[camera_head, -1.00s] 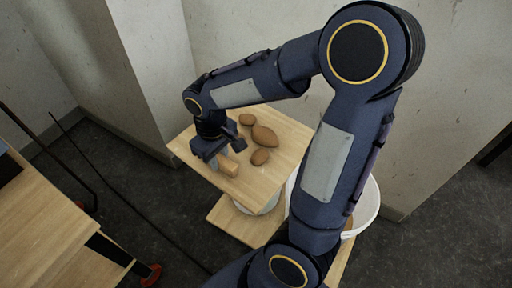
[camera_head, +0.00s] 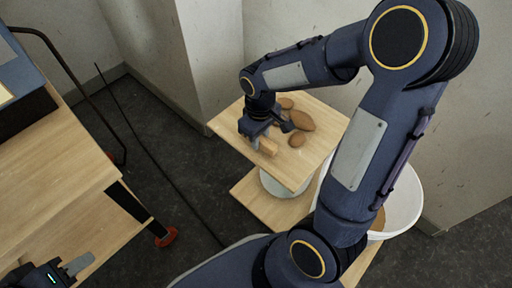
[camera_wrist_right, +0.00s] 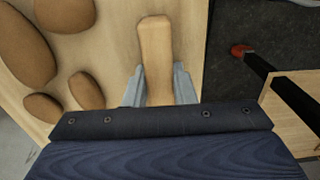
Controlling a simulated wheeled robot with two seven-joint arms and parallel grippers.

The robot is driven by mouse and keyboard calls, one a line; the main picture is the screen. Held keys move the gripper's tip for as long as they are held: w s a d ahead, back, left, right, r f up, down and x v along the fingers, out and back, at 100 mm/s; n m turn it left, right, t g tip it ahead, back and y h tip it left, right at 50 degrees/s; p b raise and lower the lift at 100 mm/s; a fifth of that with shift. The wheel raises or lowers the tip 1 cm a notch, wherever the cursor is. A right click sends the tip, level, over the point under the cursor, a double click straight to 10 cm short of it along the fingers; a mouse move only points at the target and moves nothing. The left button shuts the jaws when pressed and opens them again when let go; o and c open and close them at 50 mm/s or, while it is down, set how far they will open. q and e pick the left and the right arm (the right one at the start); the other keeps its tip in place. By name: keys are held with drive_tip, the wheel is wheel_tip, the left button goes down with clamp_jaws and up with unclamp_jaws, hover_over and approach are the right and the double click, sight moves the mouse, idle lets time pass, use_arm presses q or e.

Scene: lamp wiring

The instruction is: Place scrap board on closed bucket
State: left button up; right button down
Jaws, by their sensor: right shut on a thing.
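A square light wooden board (camera_head: 228,122) sits over a white round bucket (camera_head: 284,187), mostly hidden beneath it. I cannot tell whether the board touches the bucket. Several brown rounded lumps (camera_head: 303,120) lie on the board; they also show in the wrist view (camera_wrist_right: 27,50). My right gripper (camera_head: 262,141) is over the board's front left part, its fingers shut on a small wooden block (camera_head: 268,148). In the wrist view the block (camera_wrist_right: 155,50) stands out between the fingers. My left gripper (camera_head: 74,268) is at the bottom left, apart from the board.
A white open bucket (camera_head: 404,200) stands right of the board, partly behind my right arm. A low wooden platform (camera_head: 250,197) lies beneath the board. A wooden table (camera_head: 50,165) fills the left.

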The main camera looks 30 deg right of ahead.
drive_tip(key=shift+w+f+b, duration=0.45)
drive_tip(key=shift+w+f, duration=0.6)
drive_tip(key=shift+f, duration=0.2)
drive_tip(key=shift+w+f+b, duration=0.2)
drive_tip(key=shift+f+b, duration=0.55)
drive_tip(key=shift+f, duration=0.9)
drive_tip(key=shift+f, duration=0.1)
drive_tip(key=c, duration=1.6)
unclamp_jaws()
drive_tip(key=shift+f, duration=0.15)
drive_tip(key=shift+c, duration=0.2)
drive_tip(key=o, duration=0.4)
drive_tip(key=shift+o, duration=0.2)
